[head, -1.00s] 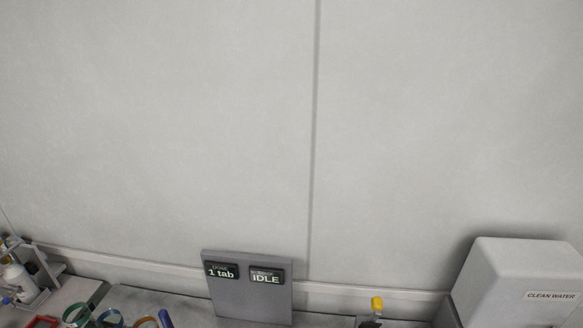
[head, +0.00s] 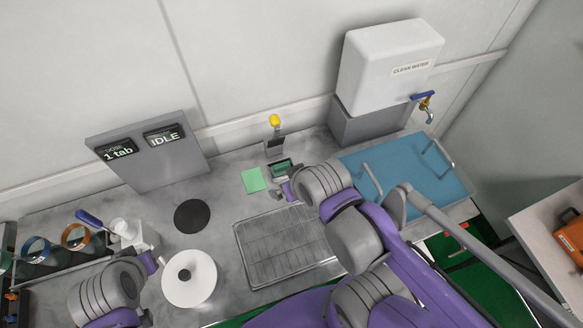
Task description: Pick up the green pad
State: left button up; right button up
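A flat light green pad (head: 254,180) lies on the grey counter in the head view, left of a small dark green tray-like item (head: 281,168). My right gripper (head: 284,191) is just right of the pad, beside the dark green item and apart from the pad. Its fingers are small and partly hidden by my purple arm, so I cannot tell if they are open. My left gripper (head: 158,259) is at the lower left, by a white bottle and a white disc, well away from the pad. Its fingers are mostly hidden.
A dark disc (head: 192,216), a white round disc (head: 189,278) and a wire rack (head: 280,249) lie on the counter. A yellow-topped device (head: 275,130) stands behind the pad. A blue tray (head: 405,173) and white water tank (head: 389,65) are at the right.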

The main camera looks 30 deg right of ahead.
aim_at(279, 169)
jog(key=z, duration=0.95)
